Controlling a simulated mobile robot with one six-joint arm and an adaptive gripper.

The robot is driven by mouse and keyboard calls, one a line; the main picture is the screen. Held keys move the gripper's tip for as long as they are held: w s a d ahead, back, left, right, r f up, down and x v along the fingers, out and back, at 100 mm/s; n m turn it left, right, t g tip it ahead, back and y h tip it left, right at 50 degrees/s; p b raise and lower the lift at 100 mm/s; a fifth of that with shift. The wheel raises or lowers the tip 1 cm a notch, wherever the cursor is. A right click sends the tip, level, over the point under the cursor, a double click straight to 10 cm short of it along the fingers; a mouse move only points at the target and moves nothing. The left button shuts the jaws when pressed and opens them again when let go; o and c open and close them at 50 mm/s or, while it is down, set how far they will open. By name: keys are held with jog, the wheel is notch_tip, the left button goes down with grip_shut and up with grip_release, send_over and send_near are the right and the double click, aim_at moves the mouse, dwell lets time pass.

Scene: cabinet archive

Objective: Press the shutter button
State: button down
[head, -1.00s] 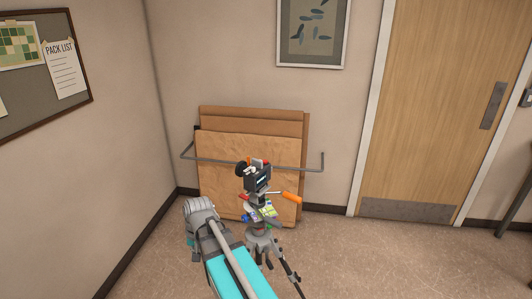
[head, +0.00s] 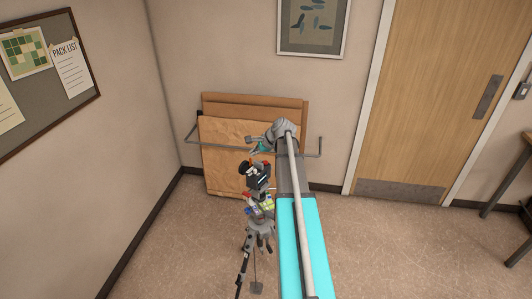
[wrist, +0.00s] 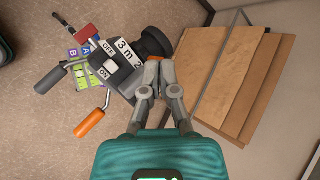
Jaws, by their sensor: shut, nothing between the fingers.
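A dark camera (head: 259,176) stands on a tripod (head: 257,228). In the wrist view the camera (wrist: 112,68) shows white labels reading OFF, ON and "3 m 2", a round dark lens (wrist: 155,42) and a red block (wrist: 89,30) at its far left edge. I cannot tell which part is the shutter button; the fingertips may cover it. My gripper (wrist: 158,66) is shut and empty, its tips over or beside the camera near the lens. Contact cannot be made out. In the head view my gripper (head: 257,148) is small and just above the camera.
Brown boards (head: 228,158) lean on the wall behind a grey rail (head: 195,135). An orange handle (wrist: 89,124) and a grey lever sit on the tripod head near the gripper. A door (head: 429,90) is at right.

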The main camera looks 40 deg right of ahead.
aim_at(266, 162)
jog(key=d+r+m+t+p, duration=0.1)
jog(key=d+r+m, duration=0.1)
jog(key=d+r, duration=0.2)
jog(key=shift+s+d+m+p, duration=0.15)
jog(key=shift+d+m+p, duration=0.2)
jog(key=shift+d, duration=0.8)
jog(key=shift+f, duration=0.2)
notch_tip(266, 162, down, 8)
jog(key=b, duration=0.8)
jog(key=shift+f+b, duration=0.2)
jog(key=shift+b, duration=0.2)
jog(key=shift+f+b, duration=0.9)
jog(key=shift+f, duration=0.05)
dwell(1.5)
jog(key=shift+r, duration=0.2)
jog(key=shift+r+p, duration=0.8)
jog(key=shift+p, duration=0.15)
jog(key=shift+r, duration=0.1)
jog(key=shift+r+p, duration=2.4)
jog(key=shift+p, duration=0.15)
